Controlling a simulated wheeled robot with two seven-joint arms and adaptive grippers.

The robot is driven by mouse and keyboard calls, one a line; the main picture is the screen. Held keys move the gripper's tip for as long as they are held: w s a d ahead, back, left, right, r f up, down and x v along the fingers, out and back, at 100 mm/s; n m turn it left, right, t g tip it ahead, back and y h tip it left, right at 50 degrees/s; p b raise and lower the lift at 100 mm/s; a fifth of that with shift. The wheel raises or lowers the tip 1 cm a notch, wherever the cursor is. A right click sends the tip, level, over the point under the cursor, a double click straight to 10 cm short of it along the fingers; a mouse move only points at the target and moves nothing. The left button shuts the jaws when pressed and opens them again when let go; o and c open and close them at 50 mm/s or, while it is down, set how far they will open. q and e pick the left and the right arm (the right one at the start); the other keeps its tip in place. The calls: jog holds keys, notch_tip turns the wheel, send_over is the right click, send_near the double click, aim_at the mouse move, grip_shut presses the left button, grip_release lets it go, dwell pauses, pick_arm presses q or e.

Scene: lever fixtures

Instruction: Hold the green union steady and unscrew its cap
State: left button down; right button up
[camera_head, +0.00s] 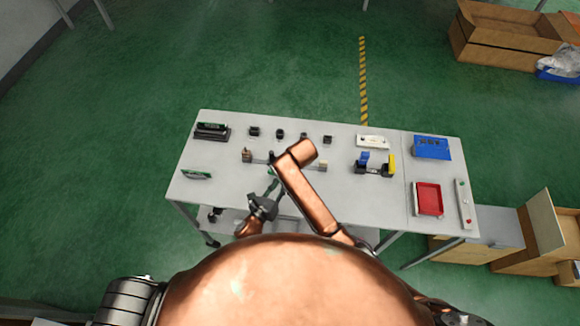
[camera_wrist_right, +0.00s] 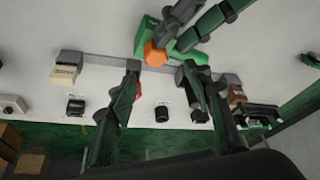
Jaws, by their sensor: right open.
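The green union (camera_wrist_right: 186,52) shows in the right wrist view, with an orange hexagonal cap (camera_wrist_right: 155,54) on its left end. It sits by a grey bar fixture. My left gripper (camera_wrist_right: 183,33) reaches it from above right, its fingertips against or just over the green body; whether they grip it is unclear. In the head view my left gripper (camera_head: 271,184) is at the table's near middle. My right gripper (camera_wrist_right: 165,75) is open and empty, its fingers apart below the cap. My copper right arm hides most of the union in the head view.
The white table (camera_head: 225,205) holds several black parts along its back, a blue and yellow fixture (camera_head: 375,165), a red tray (camera_head: 428,198) and a blue bin (camera_head: 431,147). A green-faced block (camera_head: 196,175) is at the left. The front left is mostly clear.

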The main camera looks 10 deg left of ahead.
jog(key=shift+f, duration=1.5)
jog(key=shift+c, duration=0.5)
grip_shut()
jog(key=n+y, duration=0.1)
jog(key=n, duration=0.2)
jog(key=shift+w+d+r+g, duration=0.1)
jog(key=shift+g, duration=0.3)
jog(key=shift+n+g+y, duration=0.3)
jog(key=shift+n, duration=0.8)
jog(key=shift+o, duration=0.5)
grip_release()
